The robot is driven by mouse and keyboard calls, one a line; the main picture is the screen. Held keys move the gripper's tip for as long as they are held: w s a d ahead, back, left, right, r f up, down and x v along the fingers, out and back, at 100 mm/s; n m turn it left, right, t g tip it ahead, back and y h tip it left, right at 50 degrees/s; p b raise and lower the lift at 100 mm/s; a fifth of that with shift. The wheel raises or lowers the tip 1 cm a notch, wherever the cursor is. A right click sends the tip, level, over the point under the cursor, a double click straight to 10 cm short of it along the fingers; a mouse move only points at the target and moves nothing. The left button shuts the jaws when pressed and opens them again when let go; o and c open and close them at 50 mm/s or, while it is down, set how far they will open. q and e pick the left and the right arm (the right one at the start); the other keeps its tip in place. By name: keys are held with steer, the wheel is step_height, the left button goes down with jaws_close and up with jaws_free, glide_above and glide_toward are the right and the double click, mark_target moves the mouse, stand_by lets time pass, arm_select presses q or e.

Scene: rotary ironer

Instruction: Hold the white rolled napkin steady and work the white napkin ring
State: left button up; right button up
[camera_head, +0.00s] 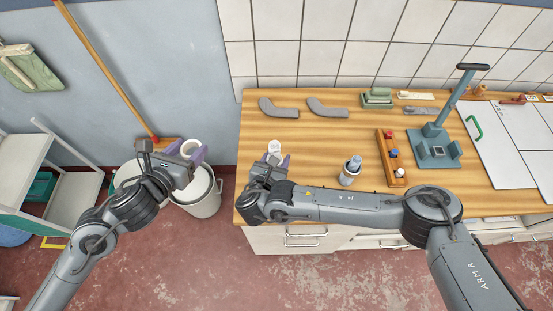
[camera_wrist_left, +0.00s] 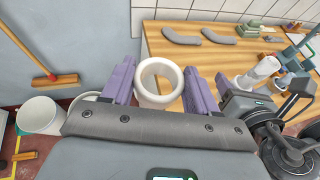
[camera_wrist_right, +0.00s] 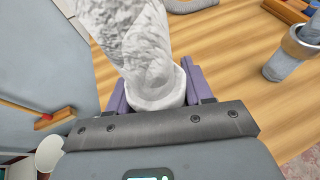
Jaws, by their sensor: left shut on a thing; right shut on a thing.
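The white napkin ring (camera_head: 190,147) is a smooth, hollow band held between the purple fingers of my left gripper (camera_head: 187,152), off the left end of the table. In the left wrist view the ring (camera_wrist_left: 159,82) shows its open mouth. The white rolled napkin (camera_wrist_right: 140,45) is wrinkled and sits in the shut fingers of my right gripper (camera_wrist_right: 155,90), above the table's left end. A smoother white cuff shows at its lower end; I cannot tell whether it is a separate piece. The ring and napkin are apart, and the napkin also shows in the left wrist view (camera_wrist_left: 262,70).
A wooden table (camera_head: 310,135) carries grey curved pieces (camera_head: 325,108), a blue-grey stand (camera_head: 437,150), a wooden rack (camera_head: 390,160) and a small grey cylinder (camera_head: 350,172). A white bin (camera_head: 205,203), a broom (camera_head: 105,70) and a white shelf (camera_head: 20,150) stand left of the table.

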step_height(320, 180, down, 7)
stand_by(0.3)
steer(key=shift+f, duration=0.1)
steer(key=shift+f, duration=1.15)
steer(key=shift+f, duration=0.2)
steer(key=o, duration=0.8)
steer(key=shift+r, duration=0.3)
steer(key=shift+c, duration=0.3)
steer(key=c, duration=0.5)
